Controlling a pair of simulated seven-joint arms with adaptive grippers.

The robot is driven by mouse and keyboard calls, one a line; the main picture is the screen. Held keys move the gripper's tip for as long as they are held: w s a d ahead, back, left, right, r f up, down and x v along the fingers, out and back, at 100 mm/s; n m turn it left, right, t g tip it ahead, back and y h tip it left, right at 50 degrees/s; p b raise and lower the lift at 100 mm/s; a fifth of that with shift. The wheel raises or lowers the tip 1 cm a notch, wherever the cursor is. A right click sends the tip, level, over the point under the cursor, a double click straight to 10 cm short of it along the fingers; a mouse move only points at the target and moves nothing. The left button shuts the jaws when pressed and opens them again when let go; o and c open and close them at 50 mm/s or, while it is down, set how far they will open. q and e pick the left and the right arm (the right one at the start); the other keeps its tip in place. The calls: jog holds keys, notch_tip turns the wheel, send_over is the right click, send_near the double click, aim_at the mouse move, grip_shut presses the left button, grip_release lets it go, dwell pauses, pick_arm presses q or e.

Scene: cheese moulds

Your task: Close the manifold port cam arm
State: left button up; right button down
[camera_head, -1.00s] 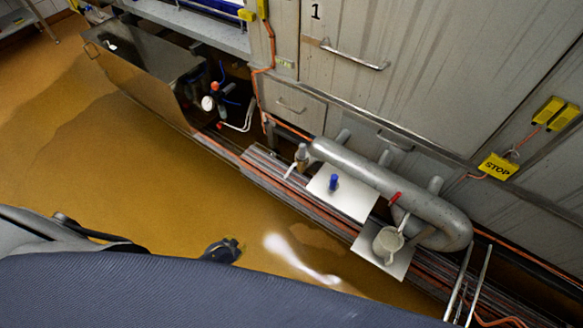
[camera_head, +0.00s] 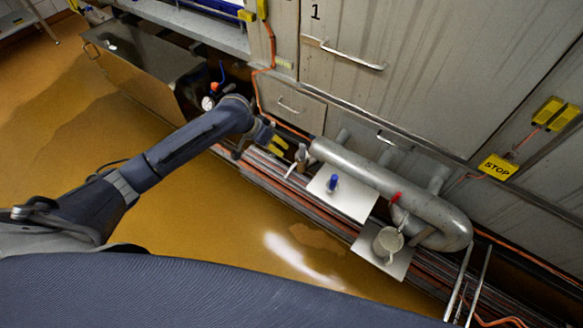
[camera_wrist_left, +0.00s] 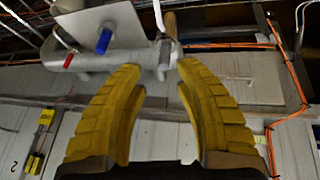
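The grey manifold pipe (camera_head: 385,182) runs along the machine's foot and bends round at its right end. A small port fitting (camera_head: 301,155) with a thin pale arm (camera_head: 292,168) sits at its left end. In the wrist view, the manifold (camera_wrist_left: 115,57) lies ahead, with the tan port fitting (camera_wrist_left: 170,24) and its pale arm (camera_wrist_left: 158,16) near the top. My left gripper (camera_head: 279,146) is just left of the fitting; its yellow fingers (camera_wrist_left: 160,78) are spread apart with nothing between them. Contact with the fitting cannot be told. My right gripper is not in view.
White plates carry a blue-handled valve (camera_head: 333,182) and a pale round fitting (camera_head: 388,242) beside the pipe. A red handle (camera_head: 395,197) sits on the pipe. Orange hose (camera_head: 256,88) and machine panels (camera_head: 430,70) stand behind. The yellow-brown floor (camera_head: 200,240) is open in front.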

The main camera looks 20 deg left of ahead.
pick_arm(q)
jog(key=s, duration=0.1)
send_near(292, 167)
jog(key=shift+n+g+y, duration=0.3)
jog(key=shift+n+g, duration=0.1)
jog(key=x, duration=1)
jog(key=shift+w+d, duration=0.15)
jog(key=shift+w, duration=0.15)
jog(key=shift+f, duration=0.1)
jog(key=shift+c, duration=0.3)
grip_shut()
